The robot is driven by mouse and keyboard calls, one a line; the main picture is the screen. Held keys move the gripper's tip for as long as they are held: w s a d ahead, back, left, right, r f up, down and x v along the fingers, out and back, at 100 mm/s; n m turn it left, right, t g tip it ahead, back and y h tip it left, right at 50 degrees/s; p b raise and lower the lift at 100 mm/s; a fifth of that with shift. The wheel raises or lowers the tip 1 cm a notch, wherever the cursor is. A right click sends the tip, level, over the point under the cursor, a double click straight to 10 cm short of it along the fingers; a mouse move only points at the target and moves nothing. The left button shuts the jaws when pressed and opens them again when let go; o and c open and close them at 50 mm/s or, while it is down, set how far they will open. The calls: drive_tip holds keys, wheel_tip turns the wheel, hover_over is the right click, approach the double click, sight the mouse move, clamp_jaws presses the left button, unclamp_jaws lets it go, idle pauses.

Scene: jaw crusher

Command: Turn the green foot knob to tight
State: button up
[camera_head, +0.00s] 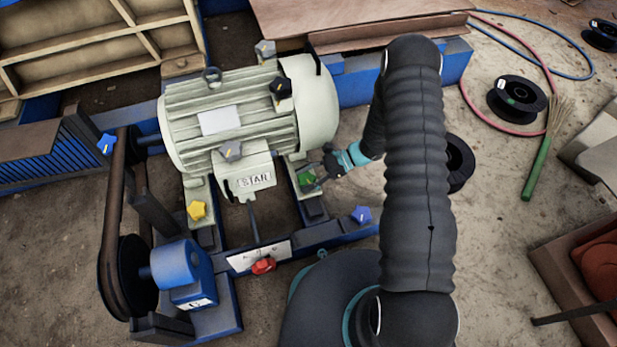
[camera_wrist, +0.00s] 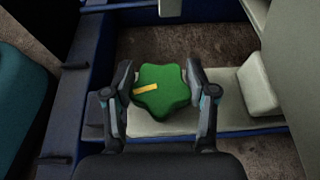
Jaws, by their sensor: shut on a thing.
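The green foot knob (camera_head: 307,179) sits on a pale foot plate at the right side of the grey motor (camera_head: 240,115). In the wrist view the green knob (camera_wrist: 161,91) is star-shaped with a yellow mark pointing left and slightly down. My gripper (camera_head: 330,168) reaches it from the right. In the wrist view my gripper (camera_wrist: 163,97) has one finger on each side of the knob, shut on it. Part of the knob is hidden by the gripper in the head view.
The blue frame (camera_head: 330,235) runs below the motor. Black spools (camera_head: 517,97) lie on the ground at right.

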drive_tip(key=shift+w+d, duration=0.1)
drive_tip(key=shift+m+t, duration=0.9)
drive_tip(key=shift+t, duration=0.1)
drive_tip(key=m+t+b, duration=0.1)
drive_tip(key=m+t, duration=0.2)
drive_tip(key=shift+f+t+b, duration=0.1)
drive_tip(key=shift+t+b, duration=0.3)
drive_tip(key=m+t+b, duration=0.1)
drive_tip(key=m+t, duration=0.1)
drive_tip(key=t, duration=0.1)
drive_tip(key=shift+w+m+h, duration=0.15)
drive_tip(key=shift+m+h, duration=0.25)
drive_tip(key=shift+w+m+t+h+b, duration=0.1)
drive_tip(key=shift+m+t+h+b, duration=0.25)
drive_tip(key=shift+m+t, duration=0.25)
drive_tip(key=shift+w+r+t, duration=0.1)
drive_tip(key=shift+r+t, duration=0.1)
drive_tip(key=shift+t, duration=0.1)
